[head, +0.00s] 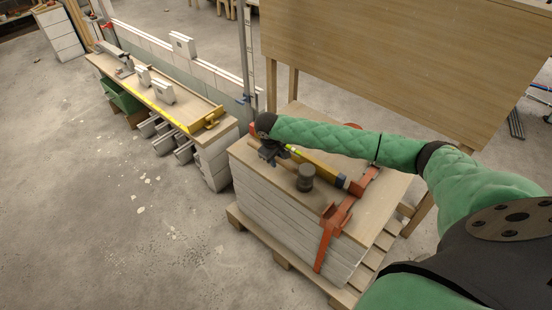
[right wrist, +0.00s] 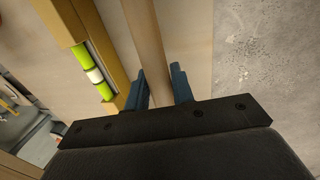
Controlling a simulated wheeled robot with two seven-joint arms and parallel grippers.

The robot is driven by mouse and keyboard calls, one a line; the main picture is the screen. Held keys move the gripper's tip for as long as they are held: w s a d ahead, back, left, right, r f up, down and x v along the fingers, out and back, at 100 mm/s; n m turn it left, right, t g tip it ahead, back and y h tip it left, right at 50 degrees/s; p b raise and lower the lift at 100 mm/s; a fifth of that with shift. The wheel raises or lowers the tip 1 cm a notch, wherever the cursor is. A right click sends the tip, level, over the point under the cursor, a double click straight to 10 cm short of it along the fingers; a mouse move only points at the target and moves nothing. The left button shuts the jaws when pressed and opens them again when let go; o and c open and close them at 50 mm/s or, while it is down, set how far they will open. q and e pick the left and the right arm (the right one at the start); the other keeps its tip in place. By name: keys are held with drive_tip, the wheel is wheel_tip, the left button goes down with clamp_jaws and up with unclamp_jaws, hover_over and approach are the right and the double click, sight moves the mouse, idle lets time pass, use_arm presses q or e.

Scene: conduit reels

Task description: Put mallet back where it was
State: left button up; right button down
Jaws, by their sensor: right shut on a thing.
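The mallet has a dark cylindrical head (head: 306,178) and a pale wooden handle, over the wooden top (head: 345,208) of a block stack. My right gripper (head: 270,152) is shut on the mallet's handle. In the right wrist view the wooden handle (right wrist: 144,35) runs between the two blue fingers of the gripper (right wrist: 159,88). I cannot tell whether the mallet touches the top or is held just above it. My left gripper is out of view.
A yellow spirit level (head: 318,166) lies beside the mallet, also in the right wrist view (right wrist: 85,50). An orange clamp (head: 335,222) grips the stack's front edge, on a pallet (head: 290,262). A bench (head: 180,100) stands at left; a tall wooden panel (head: 400,60) stands behind.

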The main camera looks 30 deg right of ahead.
drive_tip(key=c, duration=1.4)
unclamp_jaws()
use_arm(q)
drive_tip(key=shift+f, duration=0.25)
use_arm(e)
drive_tip(key=shift+o, duration=1.1)
